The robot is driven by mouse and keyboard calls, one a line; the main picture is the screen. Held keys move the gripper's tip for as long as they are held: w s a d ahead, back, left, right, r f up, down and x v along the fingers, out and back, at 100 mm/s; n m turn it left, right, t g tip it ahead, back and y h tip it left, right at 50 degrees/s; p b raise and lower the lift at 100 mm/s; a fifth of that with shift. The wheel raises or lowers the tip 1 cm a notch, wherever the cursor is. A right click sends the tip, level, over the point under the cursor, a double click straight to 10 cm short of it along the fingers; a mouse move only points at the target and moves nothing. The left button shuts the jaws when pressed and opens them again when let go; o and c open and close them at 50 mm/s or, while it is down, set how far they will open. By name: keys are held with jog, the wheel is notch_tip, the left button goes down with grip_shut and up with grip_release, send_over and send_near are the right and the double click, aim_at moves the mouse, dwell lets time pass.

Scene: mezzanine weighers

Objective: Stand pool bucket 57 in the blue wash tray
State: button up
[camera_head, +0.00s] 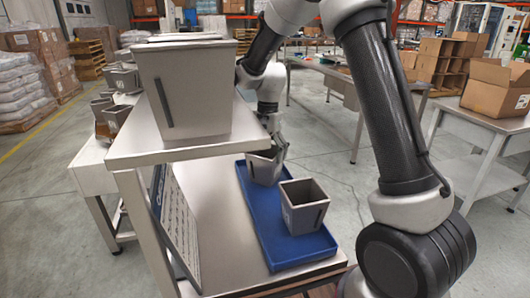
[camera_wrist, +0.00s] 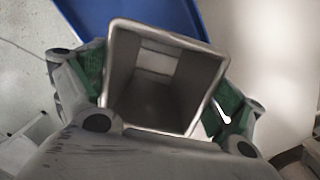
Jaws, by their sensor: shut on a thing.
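The blue wash tray (camera_head: 259,221) lies on the lower table. My gripper (camera_head: 277,145) is at the tray's far end, shut on a grey square-mouthed bucket (camera_head: 263,171). In the wrist view the held bucket (camera_wrist: 160,85) shows its open mouth between the green finger pads of my gripper (camera_wrist: 158,95), and looks empty. It is over or in the tray; I cannot tell whether its base touches. A second grey bucket (camera_head: 304,207) stands upright in the tray's nearer half. No number 57 is readable on either bucket.
A large grey hopper (camera_head: 183,92) stands on the raised shelf (camera_head: 140,146) at left. A printed panel (camera_head: 176,220) leans below it. Several smaller grey buckets (camera_head: 113,115) stand on a side table at left. The lower table (camera_head: 222,215) is bare left of the tray.

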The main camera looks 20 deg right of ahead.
jog(key=shift+f, duration=0.15)
jog(key=o, duration=1.1)
jog(key=shift+o, duration=0.2)
